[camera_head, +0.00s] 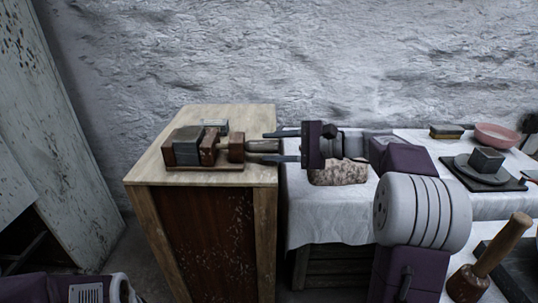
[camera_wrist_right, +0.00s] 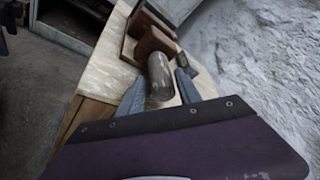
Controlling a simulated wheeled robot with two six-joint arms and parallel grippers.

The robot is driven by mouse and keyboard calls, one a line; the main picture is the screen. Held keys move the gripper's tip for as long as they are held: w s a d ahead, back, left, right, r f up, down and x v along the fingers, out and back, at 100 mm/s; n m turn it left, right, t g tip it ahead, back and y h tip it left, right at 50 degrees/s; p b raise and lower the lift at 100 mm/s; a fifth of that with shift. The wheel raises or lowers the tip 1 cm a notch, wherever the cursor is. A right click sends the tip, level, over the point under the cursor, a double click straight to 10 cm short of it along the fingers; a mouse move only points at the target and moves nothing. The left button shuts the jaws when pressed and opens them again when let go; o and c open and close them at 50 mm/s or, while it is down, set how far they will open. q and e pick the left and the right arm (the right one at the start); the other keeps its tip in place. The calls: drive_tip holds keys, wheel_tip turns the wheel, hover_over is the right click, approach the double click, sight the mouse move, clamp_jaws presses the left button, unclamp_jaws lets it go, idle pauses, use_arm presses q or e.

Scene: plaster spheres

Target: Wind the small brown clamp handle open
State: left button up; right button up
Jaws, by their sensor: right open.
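The clamp (camera_head: 207,146) lies on a wooden cabinet, with a grey block between brown wooden parts. Its small brown handle (camera_head: 261,146) is a short cylinder pointing right toward my right gripper (camera_head: 266,147). That gripper is open, its two fingers pointing left on either side of the handle. In the right wrist view, the handle (camera_wrist_right: 160,76) stands between the two finger tips (camera_wrist_right: 160,78), with gaps visible beside it. I cannot tell whether either finger touches it. My left gripper is not in view; only part of my left arm shows at the bottom left.
The cabinet top (camera_head: 245,115) is mostly bare around the clamp. A cloth-covered table (camera_head: 330,215) stands to the right, with a rough stone block (camera_head: 338,173) under my right wrist. Further right are a pink bowl (camera_head: 496,135) and a wooden mallet (camera_head: 503,248). A rough wall closes the back.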

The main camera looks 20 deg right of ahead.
drive_tip(key=shift+w+a+f, duration=0.1)
drive_tip(key=shift+w+a, duration=0.3)
drive_tip(key=shift+a, duration=0.1)
clamp_jaws()
drive_tip(key=shift+f+n+b, duration=0.3)
drive_tip(key=shift+n+b, duration=0.1)
drive_tip(key=shift+b, duration=0.75)
drive_tip(key=shift+r+t, duration=0.15)
drive_tip(key=shift+t, duration=0.15)
drive_tip(key=shift+r, duration=0.15)
unclamp_jaws()
